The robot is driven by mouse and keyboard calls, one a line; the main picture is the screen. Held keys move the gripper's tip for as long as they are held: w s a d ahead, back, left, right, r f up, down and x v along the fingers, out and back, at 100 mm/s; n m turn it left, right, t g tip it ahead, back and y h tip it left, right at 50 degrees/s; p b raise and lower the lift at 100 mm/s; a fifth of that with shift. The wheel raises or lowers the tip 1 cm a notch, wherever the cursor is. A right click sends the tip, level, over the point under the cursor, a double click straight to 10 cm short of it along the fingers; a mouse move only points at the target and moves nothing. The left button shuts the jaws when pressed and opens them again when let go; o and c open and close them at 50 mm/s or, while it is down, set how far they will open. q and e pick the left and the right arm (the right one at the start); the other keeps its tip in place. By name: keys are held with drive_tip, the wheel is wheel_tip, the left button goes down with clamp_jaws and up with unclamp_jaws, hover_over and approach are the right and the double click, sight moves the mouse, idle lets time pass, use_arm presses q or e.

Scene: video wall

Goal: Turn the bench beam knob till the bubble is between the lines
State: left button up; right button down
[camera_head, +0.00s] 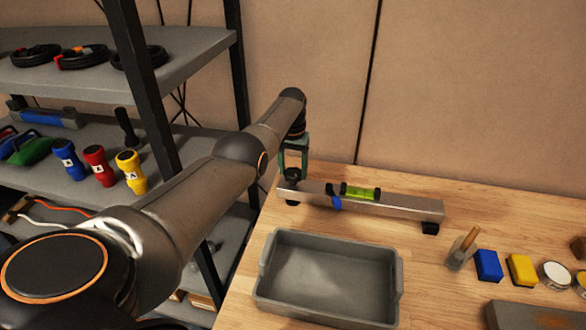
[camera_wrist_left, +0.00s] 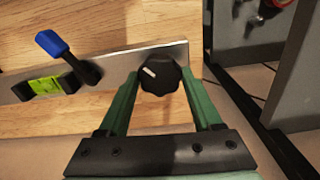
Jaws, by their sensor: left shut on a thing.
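The grey bench beam (camera_head: 405,207) lies along the back of the wooden bench on dark feet. A green level vial (camera_head: 360,192) sits on it, with a blue-handled lever (camera_head: 336,203) beside it. The vial also shows in the left wrist view (camera_wrist_left: 46,87); the bubble and lines are too small to tell apart. A black knob (camera_wrist_left: 159,74) with a white pointer mark stands at the beam's left end. My left gripper (camera_head: 292,165) comes down from above there, its green fingers on either side of the knob and shut on it. My right gripper is out of view.
An empty grey tray (camera_head: 272,280) stands in front of the beam. To the right are a wooden-handled tool (camera_head: 464,248), a blue block (camera_head: 488,266) and a yellow block (camera_head: 521,270). A metal shelf (camera_head: 190,62) with cables and torches stands at the left.

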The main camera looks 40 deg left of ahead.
sight(292, 172)
use_arm(q)
drive_tip(key=m, duration=0.4)
drive_tip(key=shift+s+f, duration=0.15)
drive_tip(key=shift+f, duration=0.15)
drive_tip(key=shift+d+m, duration=0.1)
drive_tip(key=shift+m, duration=2)
drive_tip(key=o, duration=1.4)
drive_tip(key=shift+r, duration=0.1)
drive_tip(key=shift+c, duration=0.2)
drive_tip(key=shift+r, duration=0.6)
wheel_tip(292, 172, up, 11)
drive_tip(key=p, duration=0.1)
drive_tip(key=shift+r, duration=0.2)
